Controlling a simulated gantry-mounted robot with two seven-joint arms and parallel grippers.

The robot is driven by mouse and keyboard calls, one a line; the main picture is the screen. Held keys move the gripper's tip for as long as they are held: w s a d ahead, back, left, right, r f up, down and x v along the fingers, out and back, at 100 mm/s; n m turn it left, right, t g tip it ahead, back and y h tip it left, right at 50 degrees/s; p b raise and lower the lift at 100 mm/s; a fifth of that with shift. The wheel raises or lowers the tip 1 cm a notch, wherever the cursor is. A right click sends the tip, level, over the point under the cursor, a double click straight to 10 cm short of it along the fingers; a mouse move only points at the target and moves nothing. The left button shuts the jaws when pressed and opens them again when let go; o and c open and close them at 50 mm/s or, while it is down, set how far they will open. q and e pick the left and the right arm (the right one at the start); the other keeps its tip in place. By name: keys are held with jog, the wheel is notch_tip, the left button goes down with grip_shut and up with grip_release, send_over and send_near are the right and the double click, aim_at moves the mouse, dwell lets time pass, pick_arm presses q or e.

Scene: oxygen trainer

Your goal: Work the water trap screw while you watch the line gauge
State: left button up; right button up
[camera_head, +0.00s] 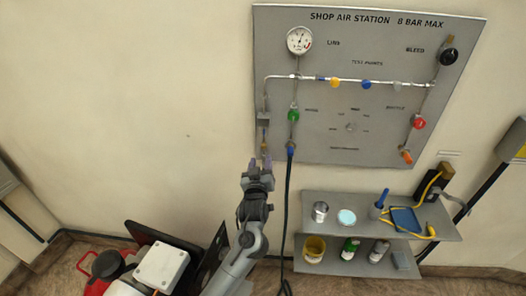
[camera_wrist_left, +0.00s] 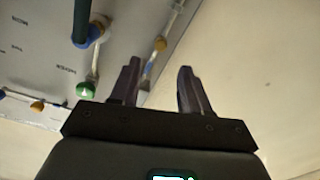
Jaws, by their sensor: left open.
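The line gauge (camera_head: 300,40) is a white round dial at the panel's top left; its reading is too small to tell. The water trap (camera_head: 263,120) is a grey body on the pipe at the panel's left edge. A small yellowish part, seemingly its screw, sits at its lower end and shows in the left wrist view (camera_wrist_left: 160,43). My left gripper (camera_head: 260,164) is open just below the trap, fingers pointing up. In the left wrist view the trap line passes beside and behind one finger; nothing is between the fingers. My right gripper is out of view.
A green knob (camera_head: 293,115) and a blue hose fitting (camera_head: 291,151) with a hanging black hose are close right of the trap. A shelf (camera_head: 300,224) with cans and a blue tray (camera_head: 404,219) stands lower right. The wall left of the panel is bare.

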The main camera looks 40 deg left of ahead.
aim_at(263, 147)
pick_arm(q)
jog(key=x, duration=0.7)
jog(key=shift+w+a, duration=0.1)
grip_shut()
